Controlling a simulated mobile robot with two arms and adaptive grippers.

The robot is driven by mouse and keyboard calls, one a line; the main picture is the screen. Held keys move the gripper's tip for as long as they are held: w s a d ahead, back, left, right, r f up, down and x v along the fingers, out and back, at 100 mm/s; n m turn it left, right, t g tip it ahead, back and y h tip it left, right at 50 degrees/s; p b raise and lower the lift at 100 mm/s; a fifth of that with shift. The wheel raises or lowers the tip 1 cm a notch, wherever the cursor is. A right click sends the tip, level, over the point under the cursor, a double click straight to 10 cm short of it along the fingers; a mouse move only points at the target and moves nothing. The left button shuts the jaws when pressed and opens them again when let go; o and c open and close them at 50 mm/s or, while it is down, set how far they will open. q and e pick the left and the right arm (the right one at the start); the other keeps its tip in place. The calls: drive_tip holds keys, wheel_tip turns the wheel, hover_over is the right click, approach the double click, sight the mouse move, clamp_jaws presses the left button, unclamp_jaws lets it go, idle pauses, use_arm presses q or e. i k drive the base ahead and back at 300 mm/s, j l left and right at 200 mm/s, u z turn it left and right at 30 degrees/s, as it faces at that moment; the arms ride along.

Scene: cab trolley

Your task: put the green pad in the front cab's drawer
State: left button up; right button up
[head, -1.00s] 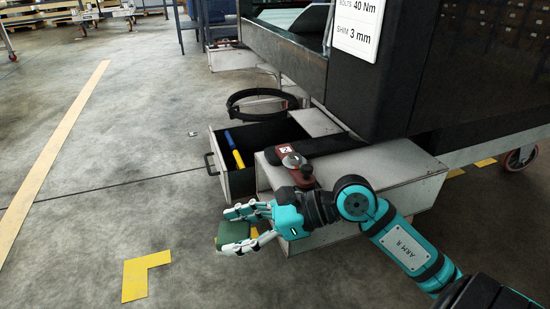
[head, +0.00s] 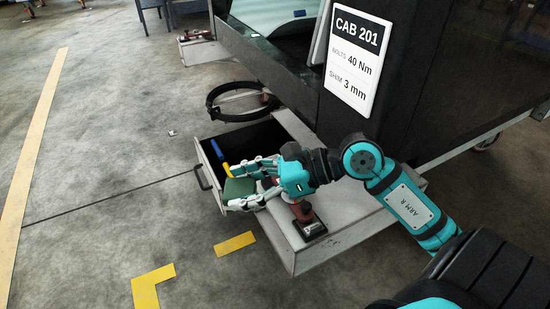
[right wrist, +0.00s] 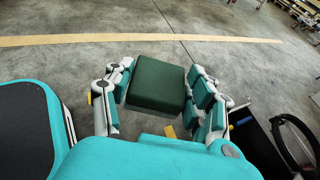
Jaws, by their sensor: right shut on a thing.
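The green pad (head: 238,189) is a small block held between the fingers of my right gripper (head: 243,186). It also shows between the fingers in the right wrist view (right wrist: 158,83). The grey drawer (head: 208,171) stands pulled out at the cab's base, with a dark handle on its front. In the head view the pad overlaps the drawer's near part. In the right wrist view the drawer (right wrist: 254,145) lies to the right of the gripper, and floor shows behind the pad. The pad seems held above the drawer's level. My left gripper is not in view.
A blue and yellow tool (head: 216,151) lies in the drawer. A black ring (head: 212,105) is behind it. A red and black device (head: 308,222) sits on the grey box (head: 345,220) beside the drawer. The cab sign (head: 355,58) reads CAB 201. Floor at left is clear.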

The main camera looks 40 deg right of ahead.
sight(264, 152)
drive_tip(key=i+j+z, duration=0.35)
drive_tip(key=i+z, duration=0.15)
drive_tip(key=i, duration=0.15)
drive_tip(key=i+j+z, duration=0.8)
drive_tip(key=j, duration=0.2)
drive_tip(key=i+j+z, duration=0.25)
drive_tip(key=j, duration=0.15)
drive_tip(key=i+j+z, duration=0.15)
drive_tip(key=j+z, duration=0.15)
drive_tip(key=j, duration=0.15)
drive_tip(key=i+j+z, duration=0.1)
drive_tip(key=j+z, duration=0.15)
drive_tip(key=j, duration=0.25)
drive_tip(key=i+j+z, duration=0.15)
drive_tip(key=i+j, duration=0.15)
drive_tip(key=i+j+z, duration=0.15)
drive_tip(key=j, duration=0.3)
drive_tip(key=i, duration=0.1)
